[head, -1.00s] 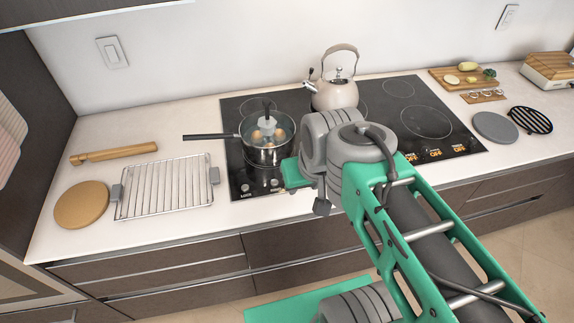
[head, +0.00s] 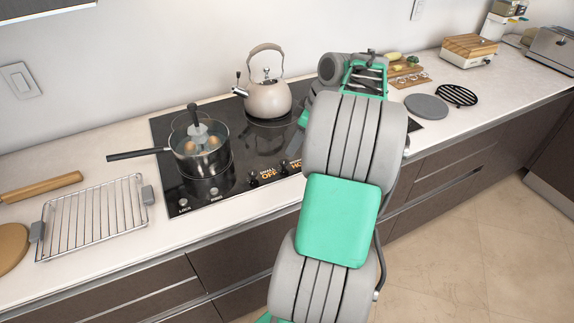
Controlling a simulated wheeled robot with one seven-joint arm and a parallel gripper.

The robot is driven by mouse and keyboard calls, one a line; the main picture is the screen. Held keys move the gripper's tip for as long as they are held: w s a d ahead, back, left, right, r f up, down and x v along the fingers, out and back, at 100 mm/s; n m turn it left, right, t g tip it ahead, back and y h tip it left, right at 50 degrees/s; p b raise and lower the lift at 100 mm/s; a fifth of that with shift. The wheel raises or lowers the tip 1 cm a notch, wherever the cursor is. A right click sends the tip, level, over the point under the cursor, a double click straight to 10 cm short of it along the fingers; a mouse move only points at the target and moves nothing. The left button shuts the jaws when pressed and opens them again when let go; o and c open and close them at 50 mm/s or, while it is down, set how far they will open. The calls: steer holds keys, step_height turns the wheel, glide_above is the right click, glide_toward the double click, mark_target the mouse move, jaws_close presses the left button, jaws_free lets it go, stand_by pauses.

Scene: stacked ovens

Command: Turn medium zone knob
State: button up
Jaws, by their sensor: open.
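The black cooktop (head: 225,200) is set in the white counter. Its front edge carries a knob (head: 253,179) beside a lit label reading "SMALL OFF". Another knob (head: 283,167) sits to its right, with a lit label that starts with "HO". I cannot read a medium zone label; my arm covers the front right of the cooktop, so the medium zone knob may be hidden. My gripper (head: 298,136) shows only partly at the left side of my arm, above the cooktop. It is open, with nothing visible in it, apart from the knobs as far as I can see.
A lidded pot (head: 200,150) with eggs stands on the left burner, its handle pointing left. A kettle (head: 268,98) stands on a back burner. A wire rack (head: 95,218) lies left of the cooktop. A grey disc (head: 426,107) lies on the right.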

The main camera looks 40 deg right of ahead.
mark_target(285, 161)
steer(key=x, duration=0.7)
steer(key=shift+w+f, duration=0.15)
steer(key=shift+f, duration=0.15)
steer(key=shift+c, duration=0.6)
jaws_close()
